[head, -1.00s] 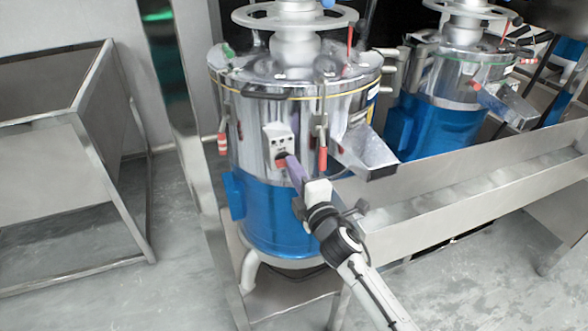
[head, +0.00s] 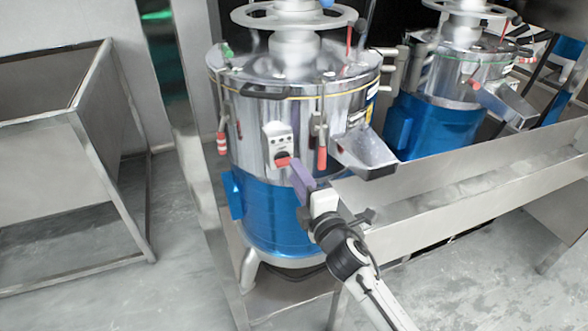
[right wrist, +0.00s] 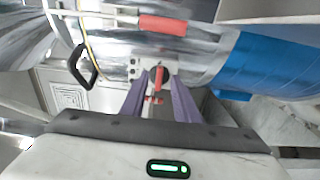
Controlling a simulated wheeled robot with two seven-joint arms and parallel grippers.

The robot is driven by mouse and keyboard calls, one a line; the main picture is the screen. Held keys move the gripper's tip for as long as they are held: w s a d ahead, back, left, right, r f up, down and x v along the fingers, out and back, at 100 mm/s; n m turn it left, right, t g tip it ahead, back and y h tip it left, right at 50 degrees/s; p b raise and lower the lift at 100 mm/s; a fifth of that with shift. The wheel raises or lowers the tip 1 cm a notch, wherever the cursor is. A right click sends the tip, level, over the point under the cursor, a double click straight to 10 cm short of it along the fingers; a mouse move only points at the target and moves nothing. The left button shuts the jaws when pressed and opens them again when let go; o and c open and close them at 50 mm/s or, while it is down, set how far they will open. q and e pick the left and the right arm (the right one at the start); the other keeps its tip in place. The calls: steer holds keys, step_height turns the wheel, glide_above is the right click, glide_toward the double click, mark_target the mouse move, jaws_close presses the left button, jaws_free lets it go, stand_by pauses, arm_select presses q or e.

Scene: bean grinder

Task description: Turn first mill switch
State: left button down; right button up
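The first mill (head: 285,150) is the near one, with a polished metal drum above a blue base. Its switch (head: 283,160) is a red knob on a small grey panel on the drum's front. My right gripper (head: 296,172) has purple fingers and is just below and right of the switch. In the right wrist view the two fingers (right wrist: 157,92) are apart, with the red switch (right wrist: 157,76) showing between and beyond them. The fingers appear clear of the knob, with nothing held. My left gripper is not in view.
A second mill (head: 440,110) stands behind at the right. A metal chute (head: 365,150) juts from the first mill above a long steel trough (head: 450,185). Red-handled clamps (head: 322,158) hang beside the switch. A steel frame bin (head: 60,130) stands at left.

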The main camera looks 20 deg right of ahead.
steer(key=s, duration=0.7)
steer(key=shift+s, duration=0.25)
steer(key=shift+d+f, duration=0.1)
steer(key=shift+f, duration=0.05)
steer(key=s+a+f+m+g+y, duration=0.2)
steer(key=s+a+f+m+g, duration=0.2)
steer(key=s+f+m+g, duration=0.5)
steer(key=s+f+m, duration=0.7)
steer(key=s+f, duration=0.7)
steer(key=s, duration=0.1)
steer(key=shift+s+a+f, duration=0.15)
steer(key=shift+s+f, duration=0.1)
steer(key=shift+f, duration=0.1)
